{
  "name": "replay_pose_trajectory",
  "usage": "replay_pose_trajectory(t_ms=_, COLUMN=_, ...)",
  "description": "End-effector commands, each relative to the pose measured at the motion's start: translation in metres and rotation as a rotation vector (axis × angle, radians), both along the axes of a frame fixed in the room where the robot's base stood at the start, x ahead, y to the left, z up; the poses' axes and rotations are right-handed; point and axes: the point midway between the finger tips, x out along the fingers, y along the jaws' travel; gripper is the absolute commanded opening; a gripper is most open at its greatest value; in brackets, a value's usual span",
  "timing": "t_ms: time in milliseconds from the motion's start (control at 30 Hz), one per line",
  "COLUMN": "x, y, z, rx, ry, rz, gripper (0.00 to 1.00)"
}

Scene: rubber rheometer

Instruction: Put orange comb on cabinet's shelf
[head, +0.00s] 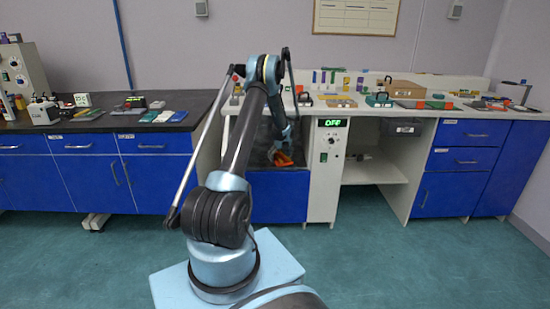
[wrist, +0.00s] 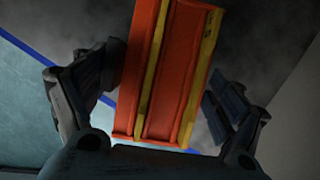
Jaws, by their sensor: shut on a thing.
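The orange comb (wrist: 170,70) lies between the two fingers of my gripper (wrist: 163,88) in the wrist view, long and ridged with yellow strips. My gripper is shut on it, and its far end runs out of the top of the picture. In the head view the comb (head: 284,159) shows as a small orange shape at my gripper (head: 283,150), at the dark open compartment (head: 262,150) of the cabinet above a blue front panel (head: 278,204). I cannot tell whether the comb touches the compartment's floor. My arm hides part of the opening.
A white control panel (head: 328,170) reading OFF stands just right of the compartment. Further right is an open white shelf (head: 372,169) under the bench. Blue drawers (head: 462,160) and various items on the worktops flank the area. Green floor (head: 400,270) in front is clear.

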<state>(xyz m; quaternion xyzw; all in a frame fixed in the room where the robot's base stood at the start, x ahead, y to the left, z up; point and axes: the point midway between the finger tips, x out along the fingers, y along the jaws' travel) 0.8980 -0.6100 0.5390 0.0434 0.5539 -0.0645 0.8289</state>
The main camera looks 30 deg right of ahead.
Motion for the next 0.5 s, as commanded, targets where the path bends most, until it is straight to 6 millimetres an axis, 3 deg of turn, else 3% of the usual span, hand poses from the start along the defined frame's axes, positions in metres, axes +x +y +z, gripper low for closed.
replay_pose_trajectory(t_ms=233, x=0.012, y=-0.001, z=0.000, rx=0.000, ry=0.000, rz=0.001, gripper=0.58)
replay_pose_trajectory(t_ms=500, x=0.041, y=-0.006, z=0.000, rx=0.000, ry=0.000, rz=0.001, gripper=0.58)
